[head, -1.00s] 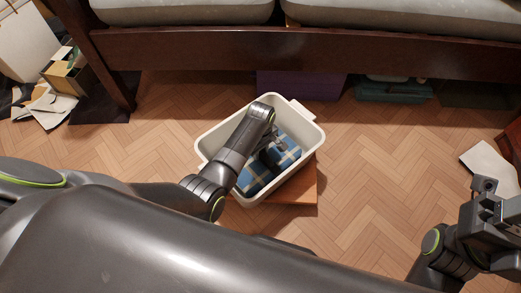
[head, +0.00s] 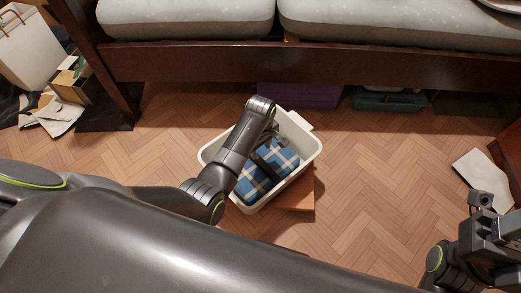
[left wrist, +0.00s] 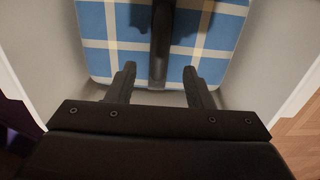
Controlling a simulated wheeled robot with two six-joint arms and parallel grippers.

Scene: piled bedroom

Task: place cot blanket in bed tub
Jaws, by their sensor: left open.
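The cot blanket (head: 284,160) is a folded blue and cream plaid bundle. It lies inside the white bed tub (head: 232,140), toward its near right part, and also shows in the left wrist view (left wrist: 207,35). A dark strip (left wrist: 160,40) crosses the blanket; I cannot tell what it is. My left gripper (head: 272,140) reaches down into the tub near its far end. In the left wrist view its two fingers (left wrist: 160,80) are apart, with nothing clearly held between them. My right gripper (head: 490,215) is at the right edge, away from the tub; its jaws are unclear.
The tub stands partly over an orange-brown flat thing (head: 300,198) on the wood floor. A bed frame (head: 200,60) spans the back, with a purple box (head: 300,95) and a teal case (head: 390,101) under it. Papers and boxes (head: 72,82) clutter the left.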

